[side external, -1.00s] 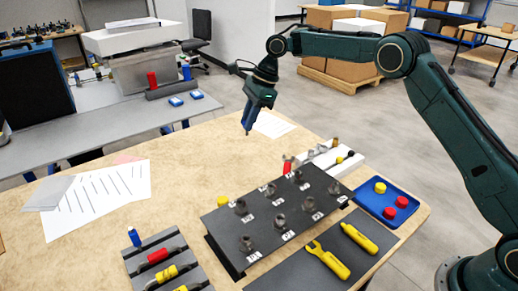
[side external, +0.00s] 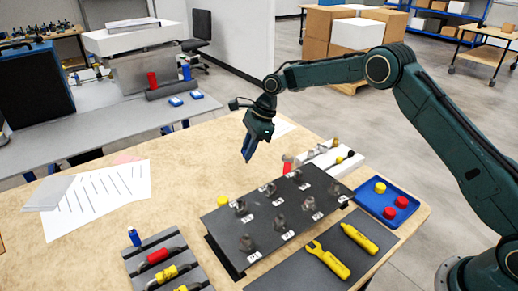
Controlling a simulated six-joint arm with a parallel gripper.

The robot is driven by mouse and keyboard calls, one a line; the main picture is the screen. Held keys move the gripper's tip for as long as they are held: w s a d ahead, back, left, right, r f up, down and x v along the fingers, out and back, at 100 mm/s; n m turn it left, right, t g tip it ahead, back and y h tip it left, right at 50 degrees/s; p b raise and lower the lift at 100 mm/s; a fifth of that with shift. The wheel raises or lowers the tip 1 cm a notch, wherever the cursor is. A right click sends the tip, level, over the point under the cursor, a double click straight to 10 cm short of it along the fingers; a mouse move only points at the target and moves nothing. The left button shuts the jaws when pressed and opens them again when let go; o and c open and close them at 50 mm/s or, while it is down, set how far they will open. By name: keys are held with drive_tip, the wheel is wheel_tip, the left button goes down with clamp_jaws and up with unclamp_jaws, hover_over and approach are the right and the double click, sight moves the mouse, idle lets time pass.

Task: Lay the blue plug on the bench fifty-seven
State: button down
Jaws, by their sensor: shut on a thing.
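My gripper (side external: 249,153) is shut on a small blue piece, the blue plug (side external: 247,147). It holds the piece in the air, pointing down, above the wooden bench top (side external: 190,160) behind the black panel (side external: 275,215). The jaws hide much of the piece, and its shape is hard to make out.
The black panel carries several grey fittings with white labels. The rack holds red and yellow parts. A blue tray (side external: 372,202) with one yellow and two red caps stands at right. Yellow tools (side external: 330,261) lie in front.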

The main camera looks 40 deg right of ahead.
wheel_tip(320, 180, down, 6)
drive_tip(key=shift+r, duration=0.15)
drive_tip(key=shift+f, duration=2.15)
drive_tip(key=shift+f, duration=0.1)
drive_tip(key=c, duration=1.3)
unclamp_jaws()
drive_tip(key=v, duration=1.2)
